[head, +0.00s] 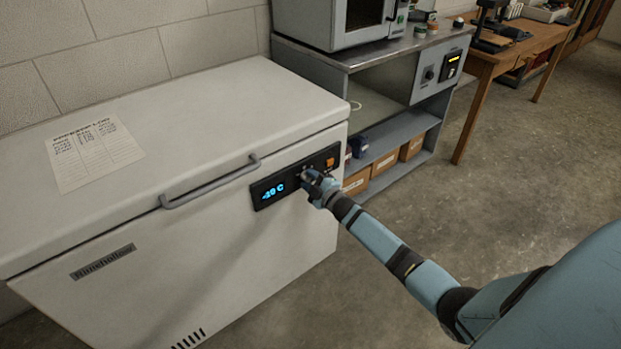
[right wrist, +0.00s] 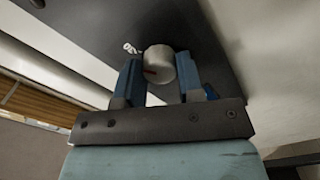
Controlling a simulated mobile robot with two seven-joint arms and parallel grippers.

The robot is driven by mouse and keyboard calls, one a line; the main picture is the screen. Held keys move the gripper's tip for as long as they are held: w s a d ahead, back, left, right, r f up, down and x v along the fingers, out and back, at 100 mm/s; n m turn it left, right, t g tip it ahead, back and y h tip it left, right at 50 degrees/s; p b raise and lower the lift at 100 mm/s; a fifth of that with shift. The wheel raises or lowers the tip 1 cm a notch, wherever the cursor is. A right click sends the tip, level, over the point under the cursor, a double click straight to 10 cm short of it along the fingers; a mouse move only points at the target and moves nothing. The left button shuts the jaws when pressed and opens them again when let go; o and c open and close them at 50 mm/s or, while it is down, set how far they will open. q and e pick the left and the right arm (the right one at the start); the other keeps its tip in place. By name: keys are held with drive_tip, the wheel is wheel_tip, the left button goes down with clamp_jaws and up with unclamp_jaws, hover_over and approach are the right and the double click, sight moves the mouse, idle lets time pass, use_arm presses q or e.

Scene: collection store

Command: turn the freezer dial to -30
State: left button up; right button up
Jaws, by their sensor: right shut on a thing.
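The white chest freezer (head: 220,254) stands at the left in the head view, its lid closed. Its black control panel (head: 262,191) has a blue display (head: 273,191) that appears to read -40 C. My right gripper (head: 311,178) is at the panel, right of the display, and covers most of the dial there. In the right wrist view the dial (right wrist: 158,62) is a pale round knob with a red mark, between the two blue fingers of my right gripper (right wrist: 160,80). The gripper is shut on the dial. My left gripper is not in view.
An orange switch (head: 330,163) sits at the panel's right end. A grey handle (head: 210,185) juts from the lid's front edge, and a paper list (head: 95,152) lies on the lid. A grey bench (head: 400,130) with shelves and boxes stands beyond the freezer. The floor at right is clear.

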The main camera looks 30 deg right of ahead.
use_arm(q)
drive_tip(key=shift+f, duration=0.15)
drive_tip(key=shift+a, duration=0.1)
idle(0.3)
use_arm(e)
drive_tip(key=o, duration=0.9)
use_arm(q)
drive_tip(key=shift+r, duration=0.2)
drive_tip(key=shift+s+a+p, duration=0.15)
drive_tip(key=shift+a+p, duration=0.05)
drive_tip(key=shift+p, duration=1.05)
use_arm(e)
drive_tip(key=s, duration=0.9)
drive_tip(key=s+d, duration=0.1)
drive_tip(key=s, duration=0.3)
drive_tip(key=shift+s, duration=0.4)
